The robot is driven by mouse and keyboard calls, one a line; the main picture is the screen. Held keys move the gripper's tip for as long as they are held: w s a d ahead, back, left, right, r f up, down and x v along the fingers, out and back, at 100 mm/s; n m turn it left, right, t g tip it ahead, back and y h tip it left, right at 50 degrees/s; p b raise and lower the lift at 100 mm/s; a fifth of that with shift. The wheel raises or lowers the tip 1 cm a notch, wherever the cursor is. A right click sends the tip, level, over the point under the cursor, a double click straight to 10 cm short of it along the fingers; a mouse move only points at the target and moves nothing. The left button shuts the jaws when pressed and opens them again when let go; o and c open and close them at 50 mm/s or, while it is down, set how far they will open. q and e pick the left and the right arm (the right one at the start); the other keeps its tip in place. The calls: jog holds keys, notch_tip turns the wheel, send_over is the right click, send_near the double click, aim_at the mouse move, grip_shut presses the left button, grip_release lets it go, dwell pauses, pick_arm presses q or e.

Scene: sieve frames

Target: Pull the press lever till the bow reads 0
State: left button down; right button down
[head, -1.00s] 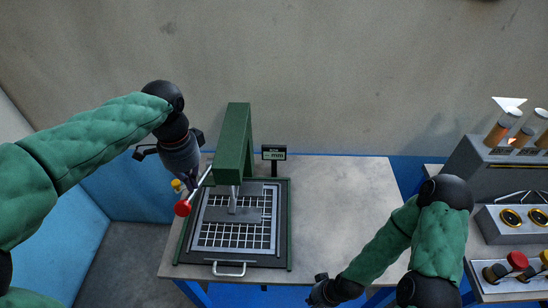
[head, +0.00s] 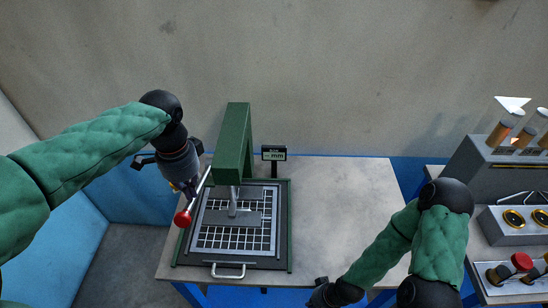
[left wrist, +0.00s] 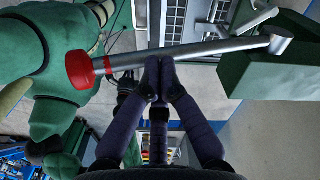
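The green press (head: 233,145) stands on the table with its plate over a gridded sieve frame (head: 215,239). Its grey lever (left wrist: 200,52) slants down to a red knob (head: 182,218). My left gripper (head: 188,188) is at the lever, partly hidden behind it in the head view. In the left wrist view its fingertips (left wrist: 159,64) are together and overlap the lever's edge between knob and pivot; the rod lies across them, not between them. A small dark display (head: 273,154) stands behind the press; its reading is too small to read. My right gripper (head: 322,294) is low at the table's front edge, its fingers unclear.
A silver handle (head: 228,270) juts from the frame's front. The table (head: 340,200) is bare right of the press. Another bench at right holds a grey unit (head: 495,165) with tubes and a box with red and black knobs (head: 520,262). A wall stands behind.

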aim_at(189, 203)
pick_arm(q)
jog(key=shift+f, duration=0.15)
jog(key=shift+s+f+b, duration=0.3)
jog(key=shift+f+b, duration=0.1)
jog(key=shift+f, duration=0.1)
jog(key=shift+s+f+b, duration=0.25)
jog(key=shift+f+b, duration=0.15)
jog(key=shift+f, duration=0.15)
jog(key=shift+s+f+b, duration=0.25)
jog(key=shift+f+b, duration=0.2)
jog(key=shift+f, duration=0.1)
jog(key=shift+s+f+b, duration=0.2)
jog(key=shift+f+b, duration=0.2)
jog(key=shift+f, duration=0.2)
jog(key=shift+f, duration=0.15)
jog(key=shift+s+f+b, duration=0.8)
jog(key=shift+f+b, duration=0.1)
jog(key=shift+f, duration=0.15)
